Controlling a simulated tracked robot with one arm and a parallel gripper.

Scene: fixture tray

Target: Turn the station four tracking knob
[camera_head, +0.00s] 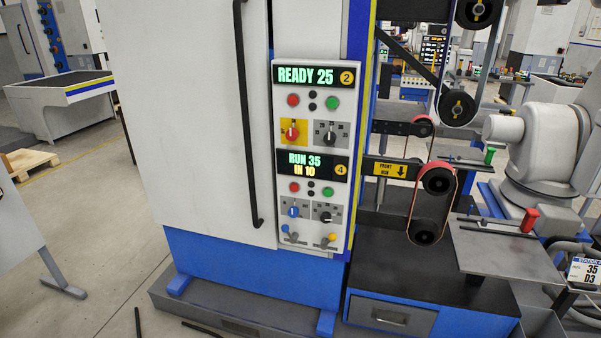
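The station four panel is the lower half of the control panel (312,240) on the white cabinet, marked with a yellow 4 badge (341,170). Its display (312,165) reads "RUN 35 IN 10". Below are a red button (294,187) and a green button (328,191). Under them sit a blue-centred knob (293,211) on a grey plate and a black knob (326,217) with a scale. Their labels are too small to read, so I cannot tell which is the tracking knob. Blue and yellow levers (331,238) sit lowest. My gripper is not visible.
The station two panel above reads "READY 25", with a red knob (291,132) on yellow. Right of the cabinet are a belt loop (431,205), a grey table (505,250) and a white robot arm (540,145). A tall black handle (246,120) stands left. Floor is open at left.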

